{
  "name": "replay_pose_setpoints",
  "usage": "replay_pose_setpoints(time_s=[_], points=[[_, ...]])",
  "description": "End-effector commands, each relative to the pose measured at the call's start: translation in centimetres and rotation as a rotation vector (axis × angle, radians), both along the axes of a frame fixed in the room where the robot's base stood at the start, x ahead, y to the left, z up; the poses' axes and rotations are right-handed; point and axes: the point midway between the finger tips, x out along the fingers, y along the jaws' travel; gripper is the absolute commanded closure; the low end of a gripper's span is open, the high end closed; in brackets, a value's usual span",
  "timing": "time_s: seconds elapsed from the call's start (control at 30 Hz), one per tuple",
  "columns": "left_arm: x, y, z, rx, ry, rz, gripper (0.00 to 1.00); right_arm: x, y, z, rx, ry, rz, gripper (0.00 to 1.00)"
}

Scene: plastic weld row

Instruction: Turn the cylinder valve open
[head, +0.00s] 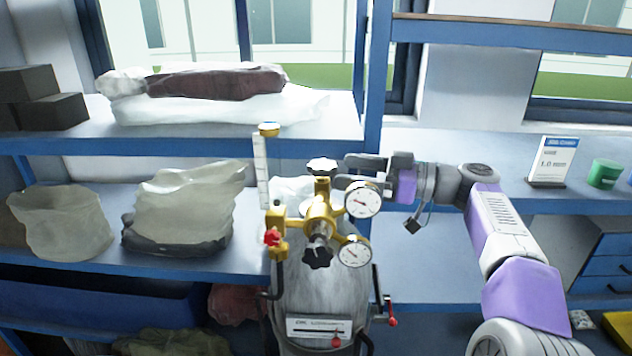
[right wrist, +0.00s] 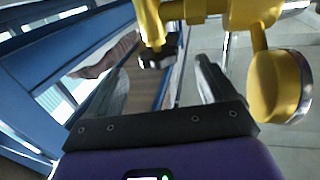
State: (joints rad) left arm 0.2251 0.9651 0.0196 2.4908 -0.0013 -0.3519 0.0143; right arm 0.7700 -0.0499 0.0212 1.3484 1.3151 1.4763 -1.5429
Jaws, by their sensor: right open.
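A grey gas cylinder (head: 322,287) stands in front of the shelves, with a yellow brass valve and regulator body (head: 320,214) on top. A dark handwheel (head: 322,167) tops the upright brass stem; it also shows in the right wrist view (right wrist: 157,56). A second black knob (head: 317,257) faces forward lower down. My right gripper (head: 347,171) comes from the right, beside the handwheel at about its height. In the right wrist view its open fingers (right wrist: 163,70) point toward the handwheel, which appears between them; contact cannot be told. My left gripper is out of view.
Two round gauges (head: 361,201) (head: 354,252) stick out right of the brass body, close below my right gripper. A clear flow tube (head: 262,172) and red knob (head: 271,237) are on the left. Shelves with wrapped bundles (head: 187,213) stand behind; a bench with a sign (head: 553,162) lies right.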

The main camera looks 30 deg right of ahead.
Motion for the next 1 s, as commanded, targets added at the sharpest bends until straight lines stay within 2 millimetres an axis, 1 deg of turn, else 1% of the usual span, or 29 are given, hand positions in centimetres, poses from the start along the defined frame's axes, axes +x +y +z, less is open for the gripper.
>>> replay_pose_setpoints(time_s=[0.17, 0.4, 0.5, 0.63, 0.87, 0.9, 1.0], points=[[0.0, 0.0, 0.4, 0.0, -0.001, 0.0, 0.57, 1.4, 1.2, 0.1, 0.001, 0.0, 0.004, 0.16], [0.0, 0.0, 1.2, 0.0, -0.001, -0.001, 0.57, 4.3, 3.6, 0.1, 0.002, 0.001, 0.004, 0.16], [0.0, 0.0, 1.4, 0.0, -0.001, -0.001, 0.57, 5.2, 4.3, 0.1, 0.001, 0.001, 0.003, 0.16], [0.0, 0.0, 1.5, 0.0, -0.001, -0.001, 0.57, 5.7, 4.7, 0.1, 0.0, 0.0, 0.001, 0.16], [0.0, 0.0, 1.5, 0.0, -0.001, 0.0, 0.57, 5.8, 4.8, 0.0, 0.0, 0.0, 0.001, 0.16], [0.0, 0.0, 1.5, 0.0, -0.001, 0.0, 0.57, 5.8, 4.8, 0.0, 0.0, 0.0, 0.001, 0.18], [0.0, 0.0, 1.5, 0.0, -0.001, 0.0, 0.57, 5.8, 4.8, 0.0, 0.0, 0.0, 0.001, 0.33]])
